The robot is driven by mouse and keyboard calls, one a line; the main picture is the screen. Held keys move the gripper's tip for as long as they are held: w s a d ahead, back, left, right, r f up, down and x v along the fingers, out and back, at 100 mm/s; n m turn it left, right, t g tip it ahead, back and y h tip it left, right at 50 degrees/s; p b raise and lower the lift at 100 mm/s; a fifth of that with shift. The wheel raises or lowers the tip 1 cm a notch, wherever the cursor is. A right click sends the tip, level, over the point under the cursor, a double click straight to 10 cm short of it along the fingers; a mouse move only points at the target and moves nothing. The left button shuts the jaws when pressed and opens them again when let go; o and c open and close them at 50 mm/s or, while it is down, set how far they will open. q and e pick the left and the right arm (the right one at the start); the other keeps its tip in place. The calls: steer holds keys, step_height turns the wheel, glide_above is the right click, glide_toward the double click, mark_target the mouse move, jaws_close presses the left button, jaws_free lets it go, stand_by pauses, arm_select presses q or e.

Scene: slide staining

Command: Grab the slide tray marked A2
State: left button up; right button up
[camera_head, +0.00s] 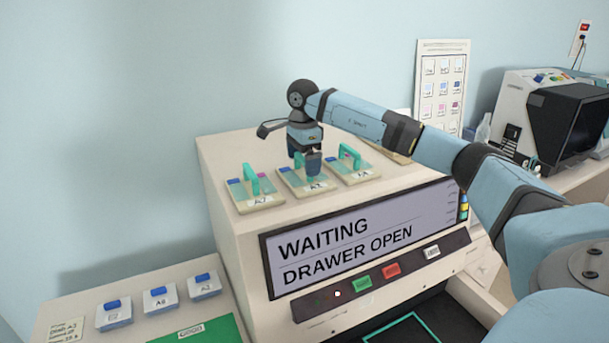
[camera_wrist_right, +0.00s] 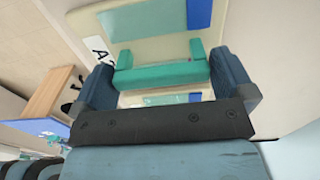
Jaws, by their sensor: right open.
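Three pale slide trays with teal handles sit in a row on top of the beige machine: a left tray (camera_head: 262,204), a middle tray (camera_head: 290,184) and a right tray (camera_head: 360,178). Their labels begin with A, but the digits are too small to read surely, so I cannot tell which is A2. The tray there (camera_wrist_right: 150,22) has a partly hidden A label. My left gripper is out of view.
The machine's screen (camera_head: 350,232) reads WAITING, DRAWER OPEN. The drawer (camera_head: 415,328) is open below it. Side trays stand close to the middle one.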

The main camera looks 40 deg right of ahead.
steer(key=c, duration=0.6)
steer(key=shift+c, duration=0.3)
steer(key=shift+r, duration=0.15)
